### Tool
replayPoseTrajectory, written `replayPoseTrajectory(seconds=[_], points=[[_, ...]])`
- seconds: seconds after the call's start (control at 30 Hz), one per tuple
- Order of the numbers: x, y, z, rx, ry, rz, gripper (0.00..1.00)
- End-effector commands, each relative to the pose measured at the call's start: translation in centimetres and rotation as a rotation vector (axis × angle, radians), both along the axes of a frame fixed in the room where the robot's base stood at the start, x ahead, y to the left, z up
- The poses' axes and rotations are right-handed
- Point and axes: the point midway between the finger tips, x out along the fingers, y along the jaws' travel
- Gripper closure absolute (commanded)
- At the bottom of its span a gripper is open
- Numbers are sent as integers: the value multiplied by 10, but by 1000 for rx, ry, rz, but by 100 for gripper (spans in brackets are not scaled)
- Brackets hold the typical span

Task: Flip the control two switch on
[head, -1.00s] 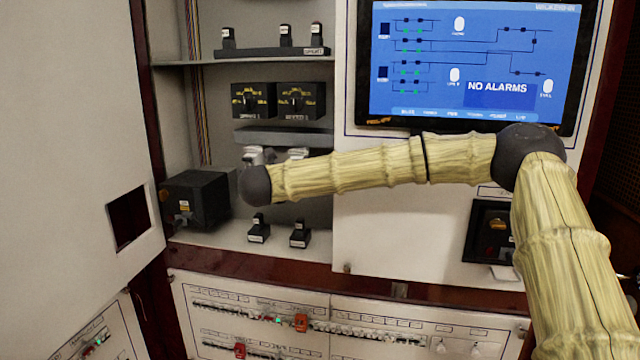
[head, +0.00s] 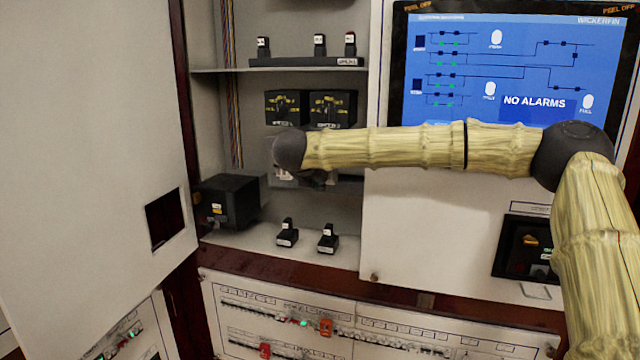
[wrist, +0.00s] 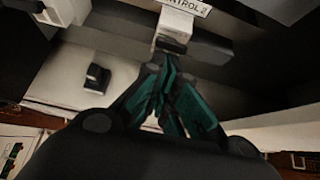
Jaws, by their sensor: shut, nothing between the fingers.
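In the wrist view, a white switch housing (wrist: 176,22) with a dark lower part hangs from a grey bar. A label (wrist: 191,5) beside it reads "…NTROL" with a character that looks like 2. My gripper (wrist: 164,62) is shut and empty, its green-padded fingers together just below the switch's dark part. I cannot tell whether they touch. In the head view, the control row is mostly hidden behind my arm's end; pale bits of a switch (head: 284,176) show beneath it. The switch's on or off position is unclear.
A second pale switch (wrist: 67,10) hangs to the left in the wrist view. Two small black switches (head: 287,235) (head: 327,240) stand on the cabinet floor, right of a black box (head: 228,199). An open door (head: 95,140) stands left. The screen (head: 500,75) reads "NO ALARMS".

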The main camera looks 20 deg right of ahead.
Motion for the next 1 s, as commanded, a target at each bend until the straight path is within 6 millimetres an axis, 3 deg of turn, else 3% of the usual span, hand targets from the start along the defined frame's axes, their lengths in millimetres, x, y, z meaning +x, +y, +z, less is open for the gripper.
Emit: replayPoseTrajectory(seconds=[0.53, 0.93, 1.0], points=[[0, 0, 5, 0, -1, -1, 100], [-11, 15, -36, 0, 3, 5, 100], [-17, 21, -18, 1, -3, 4, 100]])
